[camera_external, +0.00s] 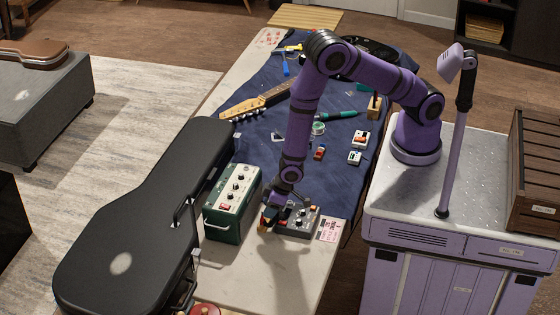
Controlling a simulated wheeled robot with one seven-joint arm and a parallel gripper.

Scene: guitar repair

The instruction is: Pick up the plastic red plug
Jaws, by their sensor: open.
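My gripper (271,218) points down above the bench's near part, between the green amplifier box and the dark grey pedal. Its jaws are open. Small orange-red patches (264,224) show at the fingertips. I cannot tell whether they are the red plug or part of the gripper, nor whether anything touches the fingers. The dark grey pedal (297,222) with knobs lies just right of my gripper. No plug can be made out clearly elsewhere on the bench.
The green amplifier box (232,207) stands close left of my gripper. A black guitar case (130,225) lies further left. A printed card (331,229) lies right of the pedal. Small pedals (355,158) and a guitar neck (262,99) lie further back. The pale near bench top (255,275) is mostly clear.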

